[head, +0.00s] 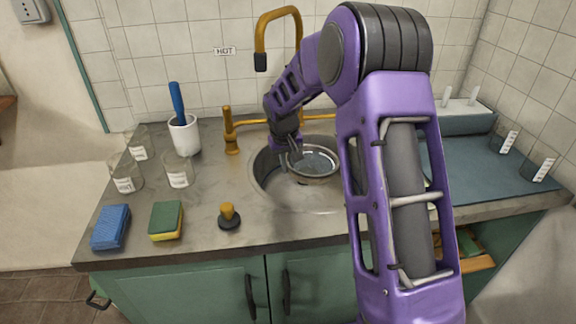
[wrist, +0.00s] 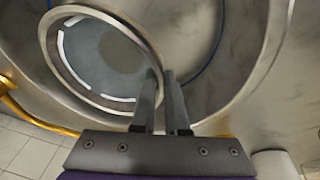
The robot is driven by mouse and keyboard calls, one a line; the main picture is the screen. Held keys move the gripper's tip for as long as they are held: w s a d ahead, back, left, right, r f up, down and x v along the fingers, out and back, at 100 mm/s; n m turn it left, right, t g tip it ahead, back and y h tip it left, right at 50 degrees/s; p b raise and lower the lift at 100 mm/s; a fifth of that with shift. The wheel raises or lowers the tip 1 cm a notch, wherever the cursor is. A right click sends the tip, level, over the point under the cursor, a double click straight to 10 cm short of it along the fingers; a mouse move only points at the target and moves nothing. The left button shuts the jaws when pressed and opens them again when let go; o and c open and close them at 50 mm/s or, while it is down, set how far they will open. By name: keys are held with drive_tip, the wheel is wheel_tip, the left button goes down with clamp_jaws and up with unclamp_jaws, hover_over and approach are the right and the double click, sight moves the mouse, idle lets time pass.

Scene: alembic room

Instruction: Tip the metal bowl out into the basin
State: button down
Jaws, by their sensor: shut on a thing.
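The metal bowl (head: 318,178) is over the round steel basin (head: 262,183), within its rim. It looks close to level, and a bluish-grey surface with pale reflections shows inside it. The bowl's rim also shows in the wrist view (wrist: 52,73). The basin's curved wall (wrist: 232,75) surrounds the bowl there. The gap between bowl and basin floor is hard to judge. My arm hides the basin's right side.
A brass tap (head: 258,40) arches behind the basin. Left on the counter stand glass beakers (head: 127,178), a white cup with a blue-handled tool (head: 184,138), blue and green-yellow sponges (head: 110,228) and a black-and-orange stopper (head: 229,217). A blue-grey mat (head: 475,165) lies right.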

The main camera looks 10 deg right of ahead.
wheel_tip(320, 180, up, 7)
drive_tip(key=w+p, duration=0.2)
drive_tip(key=p, duration=0.3)
drive_tip(key=shift+w+d, duration=0.2)
drive_tip(key=shift+d, duration=0.15)
drive_tip(key=t+b, duration=0.1)
drive_tip(key=b, duration=0.1)
drive_tip(key=shift+w+f+b, duration=0.4)
drive_tip(key=w+t+b, duration=0.2)
drive_tip(key=b, duration=0.2)
drive_tip(key=shift+a+b, duration=0.1)
drive_tip(key=shift+b, duration=0.3)
drive_tip(key=shift+w+r, duration=0.3)
drive_tip(key=shift+w, duration=0.05)
drive_tip(key=shift+t, duration=0.4)
drive_tip(key=t, duration=0.2)
drive_tip(key=shift+w+a+r+t+h, duration=0.1)
drive_tip(key=shift+w+r+t+h, duration=0.05)
drive_tip(key=shift+r+t+h, duration=0.2)
